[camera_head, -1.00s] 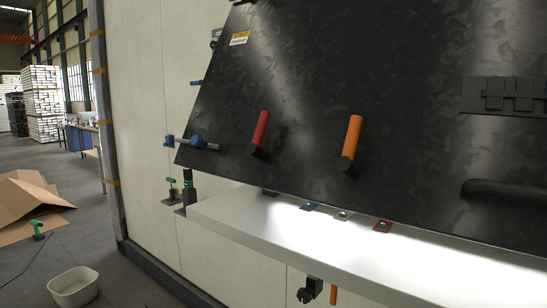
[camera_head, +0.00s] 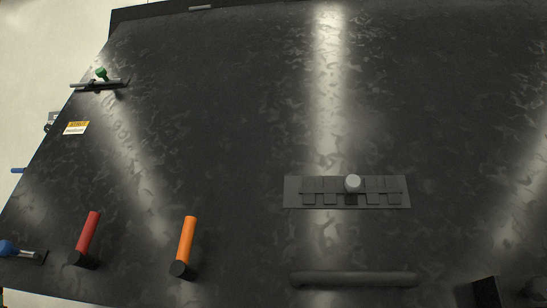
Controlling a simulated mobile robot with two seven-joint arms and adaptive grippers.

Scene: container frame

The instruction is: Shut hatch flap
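The hatch flap (camera_head: 240,110) is a large black mottled panel that fills most of the head view. It carries a red handle (camera_head: 88,234), an orange handle (camera_head: 186,243) and a dark horizontal grab bar (camera_head: 354,279) near its lower edge. A grey slotted plate (camera_head: 298,192) with a light round knob (camera_head: 353,183) sits above the bar. A blue-ended latch (camera_head: 8,248) is at the lower left edge and a green-knobbed latch (camera_head: 102,75) at the upper left. Neither gripper can be made out.
A yellow and white label (camera_head: 76,128) is near the flap's left edge. A pale wall (camera_head: 45,45) shows beyond that edge. Dark blocky parts (camera_head: 487,292), unclear in kind, show at the bottom right corner.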

